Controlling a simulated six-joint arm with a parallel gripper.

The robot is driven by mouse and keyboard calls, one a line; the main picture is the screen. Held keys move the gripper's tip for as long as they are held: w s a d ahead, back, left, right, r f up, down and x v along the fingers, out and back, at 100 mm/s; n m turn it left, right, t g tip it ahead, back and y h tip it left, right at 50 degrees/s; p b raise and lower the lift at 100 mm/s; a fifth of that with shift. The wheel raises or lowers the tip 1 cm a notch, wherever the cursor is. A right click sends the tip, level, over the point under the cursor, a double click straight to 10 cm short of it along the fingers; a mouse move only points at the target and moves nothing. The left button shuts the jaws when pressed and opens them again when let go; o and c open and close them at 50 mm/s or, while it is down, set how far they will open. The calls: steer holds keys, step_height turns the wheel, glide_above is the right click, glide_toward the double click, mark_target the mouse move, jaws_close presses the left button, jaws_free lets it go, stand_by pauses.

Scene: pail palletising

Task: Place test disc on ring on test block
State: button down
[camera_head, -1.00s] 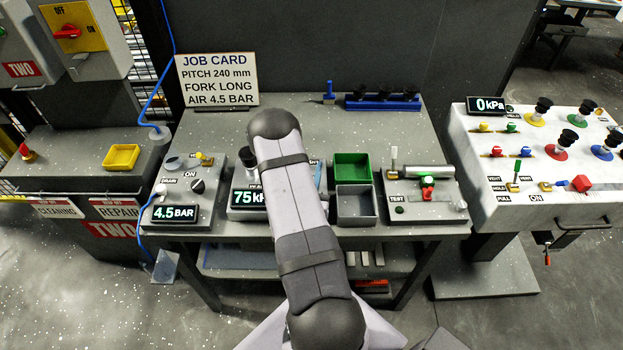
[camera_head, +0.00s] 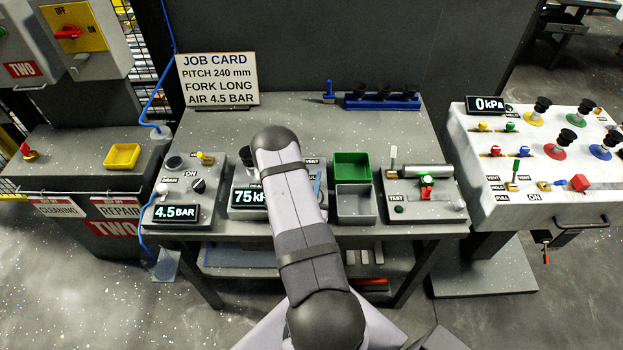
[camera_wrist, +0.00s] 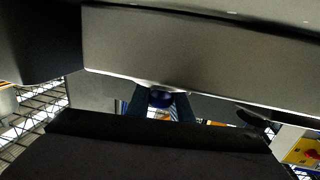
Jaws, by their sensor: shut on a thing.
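In the wrist view my gripper (camera_wrist: 160,104) shows as two dark fingers, shut on a small dark-blue rounded thing (camera_wrist: 160,97), which I take for the test disc; its shape is hard to make out. In the head view my arm hides the gripper and whatever it holds. A grey block with a 75 kPa display (camera_head: 250,197) and a black cup stands partly behind my arm. To its right is a grey unit marked TEST (camera_head: 428,207) with a green and red lever and a metal cylinder. I cannot tell which is the test block, and no ring can be made out.
A green bin (camera_head: 351,157) and a grey bin (camera_head: 356,222) stand between the two units. A 4.5 BAR unit (camera_head: 190,188) is at left, a blue rack of black cups (camera_head: 383,103) at the back. The bench behind my arm is clear. A white panel (camera_head: 480,165) stands at right.

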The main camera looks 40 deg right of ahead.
steer(key=shift+f, duration=0.15)
steer(key=c, duration=1.6)
jaws_free()
steer(key=shift+r, duration=0.2)
steer(key=shift+s+a+f+b, duration=0.15)
steer(key=shift+s+a+b, duration=0.05)
steer(key=shift+a+b, duration=0.15)
steer(key=b+v, duration=0.4)
steer(key=v, duration=0.5)
steer(key=shift+a, duration=0.1)
steer(key=shift+b+v, duration=0.35)
steer(key=shift+v, duration=0.65)
